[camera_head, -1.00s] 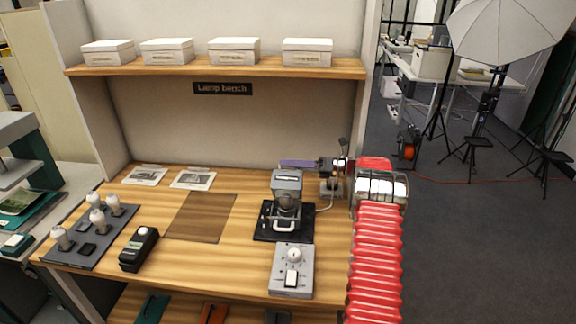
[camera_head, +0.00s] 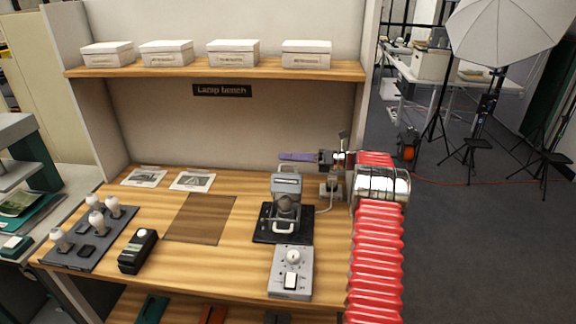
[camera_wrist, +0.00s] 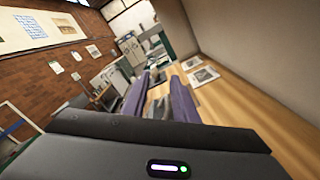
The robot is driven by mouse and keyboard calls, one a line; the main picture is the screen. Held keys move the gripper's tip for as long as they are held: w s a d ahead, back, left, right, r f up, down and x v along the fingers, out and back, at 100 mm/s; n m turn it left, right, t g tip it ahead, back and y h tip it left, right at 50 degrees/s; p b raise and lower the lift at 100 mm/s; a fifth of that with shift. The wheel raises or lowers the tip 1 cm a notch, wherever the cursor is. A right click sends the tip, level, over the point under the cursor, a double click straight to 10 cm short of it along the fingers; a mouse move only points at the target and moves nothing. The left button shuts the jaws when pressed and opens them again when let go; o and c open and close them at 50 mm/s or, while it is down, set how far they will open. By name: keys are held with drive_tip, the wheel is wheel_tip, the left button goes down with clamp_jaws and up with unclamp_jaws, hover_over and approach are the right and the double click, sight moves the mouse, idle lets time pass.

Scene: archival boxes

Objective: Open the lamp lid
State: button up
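The lamp unit (camera_head: 285,215) stands on a black base plate on the wooden bench, right of centre. Its grey upper part (camera_head: 287,184) sits above and behind a rounded bulb-like part (camera_head: 287,205). A pale metal loop is at its front. I cannot tell surely how far the lid is open. My gripper (camera_head: 298,157) is behind and above the lamp unit in the head view, apart from it. Its purple fingers also show in the wrist view (camera_wrist: 160,98), spread with nothing between them. The lamp unit is not visible there.
A grey control box (camera_head: 291,272) lies in front of the lamp unit. A small metal stand (camera_head: 333,188) is right of it. A tray with several bulbs (camera_head: 85,243) and a black device (camera_head: 138,251) are at left. A brown mat (camera_head: 200,218) lies mid-bench. A shelf (camera_head: 215,69) hangs above.

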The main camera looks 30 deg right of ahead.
drive_tip(key=shift+r, duration=3.2)
drive_tip(key=shift+a, duration=0.15)
drive_tip(key=shift+a+r, duration=0.15)
drive_tip(key=shift+a, duration=0.1)
drive_tip(key=s+a+r+n+g+h, duration=0.15)
drive_tip(key=a+n, duration=0.25)
drive_tip(key=a, duration=0.4)
drive_tip(key=s+a+r+n+g+h, duration=0.1)
drive_tip(key=s+a+r+n+g, duration=0.15)
drive_tip(key=a, duration=0.55)
drive_tip(key=s+a+r+n+g+h, duration=0.2)
drive_tip(key=s+a+n+g+h, duration=0.1)
drive_tip(key=s+a+n, duration=0.6)
drive_tip(key=s+a+f+n+h, duration=0.2)
drive_tip(key=s+n, duration=0.3)
drive_tip(key=s, duration=0.4)
drive_tip(key=s+a+f+n+h, duration=0.2)
drive_tip(key=s+n, duration=0.4)
drive_tip(key=s, duration=0.3)
drive_tip(key=s+a+f+n+t+h, duration=0.1)
drive_tip(key=s+a+f+n+h, duration=0.1)
drive_tip(key=s+n, duration=0.4)
drive_tip(key=s+f+h, duration=0.1)
drive_tip(key=s+h, duration=0.1)
drive_tip(key=s, duration=0.1)
drive_tip(key=shift+a, duration=0.2)
